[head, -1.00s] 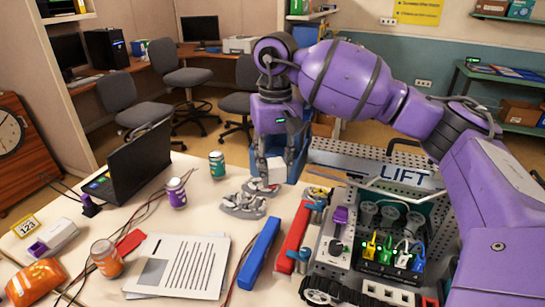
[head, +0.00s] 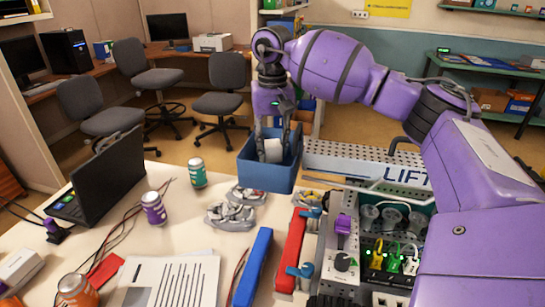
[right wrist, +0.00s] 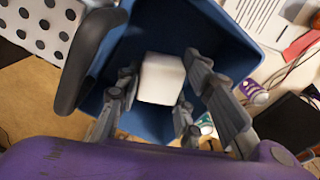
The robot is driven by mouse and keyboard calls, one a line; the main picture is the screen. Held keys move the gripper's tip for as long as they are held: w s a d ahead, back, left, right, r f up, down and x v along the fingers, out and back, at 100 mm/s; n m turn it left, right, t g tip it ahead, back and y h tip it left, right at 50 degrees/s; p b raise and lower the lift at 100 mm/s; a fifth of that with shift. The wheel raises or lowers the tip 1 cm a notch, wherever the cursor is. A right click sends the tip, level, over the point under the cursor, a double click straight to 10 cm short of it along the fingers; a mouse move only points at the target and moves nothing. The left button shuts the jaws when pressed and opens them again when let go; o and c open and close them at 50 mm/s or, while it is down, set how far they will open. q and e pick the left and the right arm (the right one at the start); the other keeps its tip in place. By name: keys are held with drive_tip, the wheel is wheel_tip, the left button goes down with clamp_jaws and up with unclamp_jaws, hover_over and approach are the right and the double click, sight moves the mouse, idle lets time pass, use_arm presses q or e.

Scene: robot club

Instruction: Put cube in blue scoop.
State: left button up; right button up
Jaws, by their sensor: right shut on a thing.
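The white cube (head: 274,151) is held between the fingers of my right gripper (head: 272,150); it also shows in the right wrist view (right wrist: 162,76). The blue scoop (head: 265,177) is an open, box-like container at the far edge of the table. The cube and fingertips are at the scoop's opening, with its front wall below them. In the right wrist view the scoop's blue walls (right wrist: 215,35) surround the cube, and I cannot tell whether the cube touches the bottom. My left gripper is not in view.
The metal lift part (head: 350,160) stands just right of the scoop. Grey metal parts (head: 232,212), a green can (head: 197,173) and a purple can (head: 153,208) are near it on the left. A laptop (head: 100,180) stands at the left.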

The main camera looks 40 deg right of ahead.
sight(273, 157)
drive_tip(key=shift+f, duration=1.75)
drive_tip(key=shift+f, duration=0.1)
drive_tip(key=o, duration=1.1)
wheel_tip(273, 157, up, 12)
drive_tip(key=shift+r, duration=0.15)
